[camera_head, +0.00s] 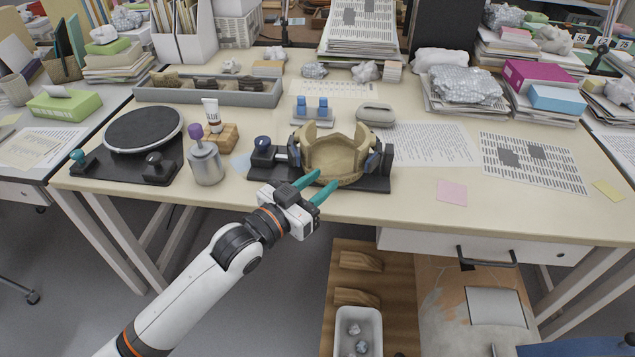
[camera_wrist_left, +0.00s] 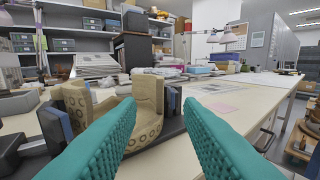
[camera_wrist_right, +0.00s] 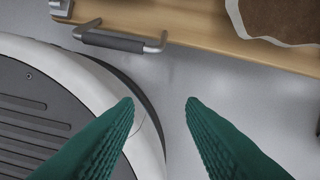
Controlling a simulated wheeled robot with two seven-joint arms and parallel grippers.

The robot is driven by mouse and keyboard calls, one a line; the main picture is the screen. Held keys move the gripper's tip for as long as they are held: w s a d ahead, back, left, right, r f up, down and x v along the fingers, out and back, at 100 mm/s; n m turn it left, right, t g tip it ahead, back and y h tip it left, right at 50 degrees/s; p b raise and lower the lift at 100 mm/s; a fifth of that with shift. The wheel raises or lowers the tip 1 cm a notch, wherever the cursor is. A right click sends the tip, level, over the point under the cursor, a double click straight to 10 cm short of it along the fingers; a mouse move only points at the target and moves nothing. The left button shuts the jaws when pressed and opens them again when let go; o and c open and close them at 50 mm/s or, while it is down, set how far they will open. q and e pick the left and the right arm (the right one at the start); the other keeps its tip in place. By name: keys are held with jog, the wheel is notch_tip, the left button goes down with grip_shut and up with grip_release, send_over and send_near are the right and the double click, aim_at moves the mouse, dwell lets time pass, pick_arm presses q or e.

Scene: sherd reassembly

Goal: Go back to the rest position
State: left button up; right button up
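My left gripper (camera_head: 318,187) is open and empty, in front of the sherd assembly at the table's front edge. Its teal fingers also show wide apart in the left wrist view (camera_wrist_left: 160,125). The partly built tan pot (camera_head: 338,154) sits in a black clamp stand (camera_head: 376,183) with blue-grey pads, just beyond the fingertips. The fingers appear apart from the pot. My right gripper (camera_wrist_right: 160,103) is open and empty in the right wrist view, above the floor beside my rounded base. It is not in the head view.
A turntable (camera_head: 143,130), a metal can (camera_head: 205,162) and a glue tube (camera_head: 211,114) on a wooden block stand left on the table (camera_head: 420,202). A long grey tray (camera_head: 262,97) lies behind.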

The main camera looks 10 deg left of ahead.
dwell(0.4)
